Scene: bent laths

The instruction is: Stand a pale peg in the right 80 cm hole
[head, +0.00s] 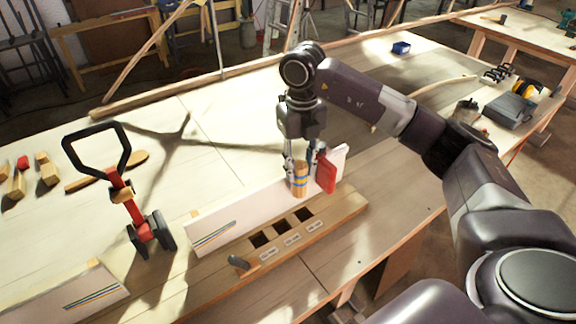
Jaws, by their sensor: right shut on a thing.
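My right gripper (301,163) points down in the middle of the head view and is shut on a pale peg (300,182) with blue and yellow bands. The peg is upright, in front of a long white panel. Its lower end shows just behind the rightmost dark hole of the wooden hole board (342,207). I cannot tell how far it is above the board. The board has three square holes in a row, with small labels whose text is too small to read. My left gripper is not in view.
A red piece (327,172) stands just right of the peg, close to the gripper. The white panel (215,230) lies along the hole board. A dark-ended piece (238,262) sits at the board's left. A red tool with a black handle (117,182) stands left.

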